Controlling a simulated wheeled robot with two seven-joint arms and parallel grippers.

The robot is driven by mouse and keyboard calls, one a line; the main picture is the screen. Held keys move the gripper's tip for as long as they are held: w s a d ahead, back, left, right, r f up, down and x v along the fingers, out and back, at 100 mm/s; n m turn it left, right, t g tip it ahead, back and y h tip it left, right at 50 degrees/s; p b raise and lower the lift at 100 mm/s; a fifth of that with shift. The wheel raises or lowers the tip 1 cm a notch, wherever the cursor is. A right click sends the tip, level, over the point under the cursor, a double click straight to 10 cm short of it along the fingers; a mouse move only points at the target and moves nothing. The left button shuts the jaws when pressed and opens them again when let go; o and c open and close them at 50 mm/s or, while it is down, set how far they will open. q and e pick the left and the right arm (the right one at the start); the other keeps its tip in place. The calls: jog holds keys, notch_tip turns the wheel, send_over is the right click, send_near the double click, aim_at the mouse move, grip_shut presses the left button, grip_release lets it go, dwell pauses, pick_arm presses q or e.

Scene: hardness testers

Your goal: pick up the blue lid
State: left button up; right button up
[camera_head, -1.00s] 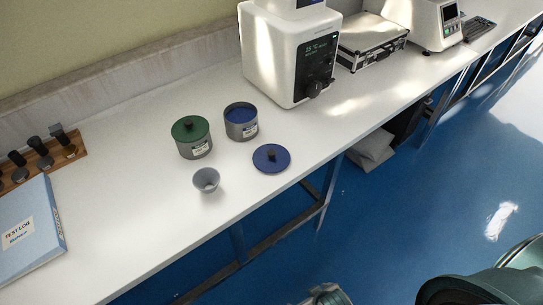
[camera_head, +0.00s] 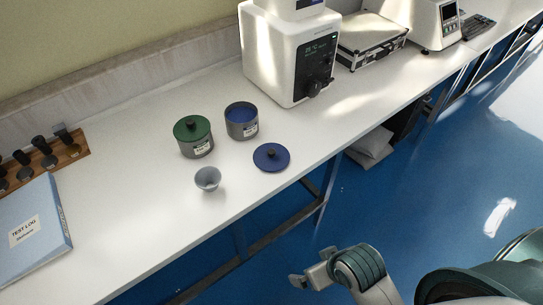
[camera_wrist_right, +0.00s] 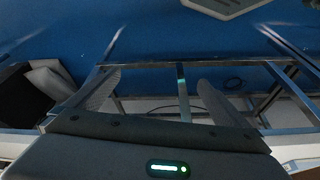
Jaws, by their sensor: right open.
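The blue lid (camera_head: 271,158) lies flat on the white bench near its front edge, with a dark knob on top. Left of it and farther back stands an open grey pot with blue contents (camera_head: 241,121). My right gripper (camera_head: 298,280) is in front of the bench at the lower middle of the head view, apart from the lid and well short of it. In the right wrist view its two fingers (camera_wrist_right: 150,90) are spread with nothing between them, over the blue floor and the bench frame. The lid is not in the wrist view. My left gripper is not in view.
A green-lidded pot (camera_head: 194,137) and a small grey cup (camera_head: 207,179) stand left of the lid. A white tester (camera_head: 285,60) stands behind it. A blue test log binder (camera_head: 35,230) lies at left. The bench right of the lid is clear.

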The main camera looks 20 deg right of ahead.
jog(key=w+a+r+m+y, duration=0.1)
jog(key=w+a+r, duration=0.35)
jog(key=w, duration=0.45)
jog(key=w+a+r+m+y, duration=0.1)
jog(key=w+a+r, duration=0.4)
jog(key=w, duration=0.4)
jog(key=w+d+r+m+h, duration=0.4)
jog(key=w+d+r, duration=0.1)
jog(key=w+r, duration=0.6)
jog(key=shift+w+m+h, duration=0.3)
jog(key=shift+w, duration=0.55)
jog(key=shift+d+f, duration=0.1)
jog(key=shift+d, duration=0.05)
jog(key=p, duration=0.3)
send_near(271, 152)
jog(key=x, duration=0.5)
jog(key=shift+s+f, duration=0.1)
jog(key=shift+f, duration=0.1)
